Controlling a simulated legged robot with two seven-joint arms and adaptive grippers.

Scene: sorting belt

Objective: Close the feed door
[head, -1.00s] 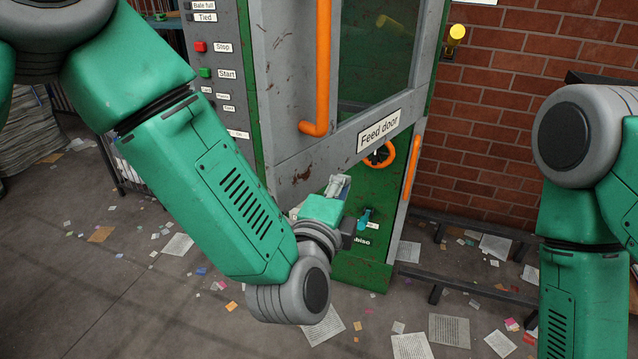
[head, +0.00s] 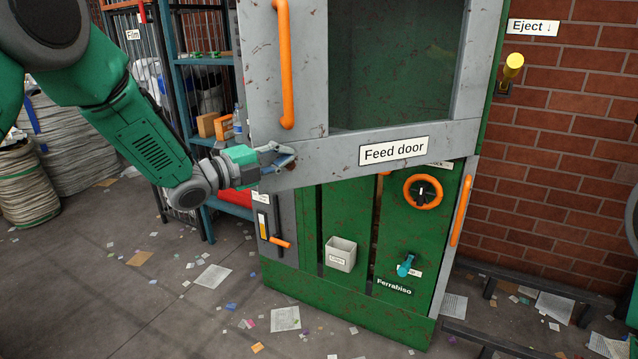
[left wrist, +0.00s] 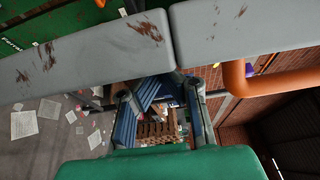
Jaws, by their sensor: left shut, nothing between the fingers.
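The feed door (head: 330,166) is a scuffed grey frame around a dark window, with a "Feed door" label (head: 394,151) and an orange handle (head: 285,60) at its left. It stands ajar, its left side swung out from the green machine (head: 345,285). My left gripper (head: 282,156) is shut and empty at the door's lower left corner, its fingers overlapping the grey frame. I cannot tell whether they touch it. In the left wrist view the grey frame (left wrist: 240,30) spans the top, just beyond the fingers (left wrist: 165,112). My right gripper is out of view.
Below the door are an orange handwheel (head: 423,191), a small grey bin (head: 340,254) and an orange lever (head: 280,242). A blue shelf (head: 198,62) stands behind my left arm. A yellow eject knob (head: 513,64) is on the right. Paper scraps litter the open floor.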

